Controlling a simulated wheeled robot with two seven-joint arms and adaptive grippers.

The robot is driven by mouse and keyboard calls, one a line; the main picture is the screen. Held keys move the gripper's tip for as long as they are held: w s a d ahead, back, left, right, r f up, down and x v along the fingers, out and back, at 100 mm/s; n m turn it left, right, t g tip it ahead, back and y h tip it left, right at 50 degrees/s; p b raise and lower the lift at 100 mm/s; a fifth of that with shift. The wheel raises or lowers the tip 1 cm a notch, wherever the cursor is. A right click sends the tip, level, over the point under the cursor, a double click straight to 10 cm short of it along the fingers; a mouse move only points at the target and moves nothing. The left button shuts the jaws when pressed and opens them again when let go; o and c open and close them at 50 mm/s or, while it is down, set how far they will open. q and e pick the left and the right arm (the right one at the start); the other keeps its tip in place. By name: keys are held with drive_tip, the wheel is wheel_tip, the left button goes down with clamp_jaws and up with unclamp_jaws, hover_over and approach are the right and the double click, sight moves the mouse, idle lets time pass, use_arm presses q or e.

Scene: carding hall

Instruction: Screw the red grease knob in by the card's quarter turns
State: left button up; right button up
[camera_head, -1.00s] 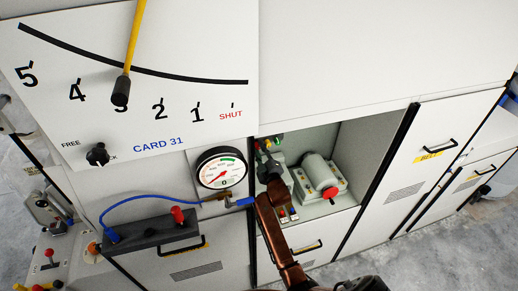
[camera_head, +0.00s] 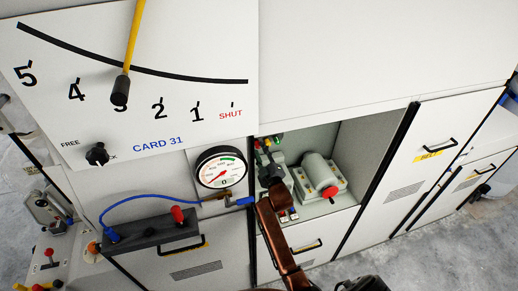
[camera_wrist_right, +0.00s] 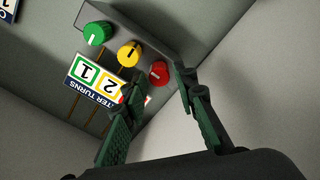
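The red grease knob (camera_wrist_right: 159,73) shows in the right wrist view, at the right end of a row on a grey block. A white pointer line marks its face. My right gripper (camera_wrist_right: 157,82) is open, its two green fingers spread to either side of the knob in that view; I cannot tell whether they touch it. The card (camera_wrist_right: 96,80) appears upside down with a green 1 and a yellow 2; its third field is mostly hidden behind a finger. My left gripper is not in view.
A green knob (camera_wrist_right: 97,33) and a yellow knob (camera_wrist_right: 129,53) sit beside the red one. A grey motor-like unit (camera_head: 318,176) with a red cap stands right of my gripper in the bay.

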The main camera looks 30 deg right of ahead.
drive_tip(key=v, duration=0.9)
drive_tip(key=shift+s, duration=0.4)
drive_tip(key=shift+a, duration=0.1)
